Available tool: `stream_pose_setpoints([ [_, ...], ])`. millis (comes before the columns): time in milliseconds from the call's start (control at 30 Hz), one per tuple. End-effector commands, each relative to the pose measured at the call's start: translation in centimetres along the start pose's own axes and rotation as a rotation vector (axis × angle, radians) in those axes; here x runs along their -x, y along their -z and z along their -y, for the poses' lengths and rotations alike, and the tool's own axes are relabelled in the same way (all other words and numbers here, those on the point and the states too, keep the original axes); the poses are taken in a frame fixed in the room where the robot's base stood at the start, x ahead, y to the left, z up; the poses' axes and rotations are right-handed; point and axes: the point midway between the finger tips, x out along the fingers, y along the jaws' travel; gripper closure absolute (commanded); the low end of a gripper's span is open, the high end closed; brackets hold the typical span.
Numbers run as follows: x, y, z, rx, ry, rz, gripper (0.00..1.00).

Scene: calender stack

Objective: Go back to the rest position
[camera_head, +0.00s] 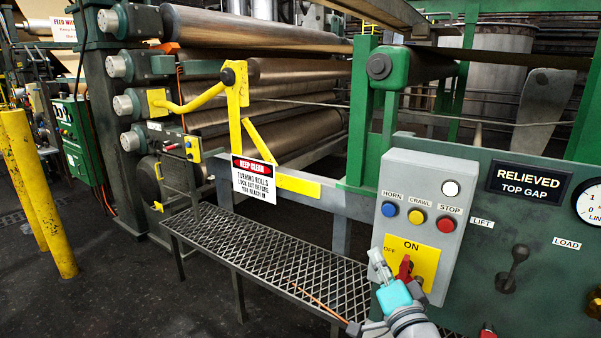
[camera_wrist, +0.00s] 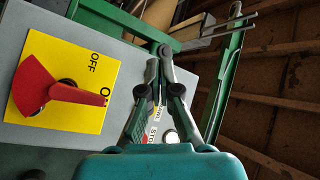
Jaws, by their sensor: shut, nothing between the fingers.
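My gripper (camera_head: 379,264) is at the lower right in the head view, in front of the control box (camera_head: 400,173). Its fingers are together with nothing between them; in the wrist view the fingertips (camera_wrist: 164,50) meet. The red rotary switch (camera_head: 405,268) sits on a yellow plate (camera_head: 428,262) marked OFF and ON, just beside my gripper, which partly covers it in the head view. In the wrist view the red switch (camera_wrist: 62,95) is left of the fingers, apart from them, with its narrow end towards ON.
The box carries blue, yellow and red buttons and a white lamp (camera_head: 451,188). A green panel (camera_head: 534,240) with a lever (camera_head: 513,270) stands right of it. A mesh step (camera_head: 270,255), large rolls (camera_head: 255,72) and yellow posts (camera_head: 40,195) are left. Dark floor lies open at lower left.

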Motion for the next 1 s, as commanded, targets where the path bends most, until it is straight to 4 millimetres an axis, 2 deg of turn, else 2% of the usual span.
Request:
stream_pose_setpoints([
  [33,1.5,-1.3,-1.6,0.018,-0.022,0.006,1.00],
  [200,6.2,-4.3,-5.6,0.099,-0.076,0.014,1.00],
  [500,15.4,-8.7,-10.7,0.250,-0.163,0.043,1.00],
  [800,25.4,-11.8,-13.6,0.411,-0.237,0.096,1.00],
  [1000,32.0,-13.1,-14.2,0.523,-0.276,0.142,1.00],
])
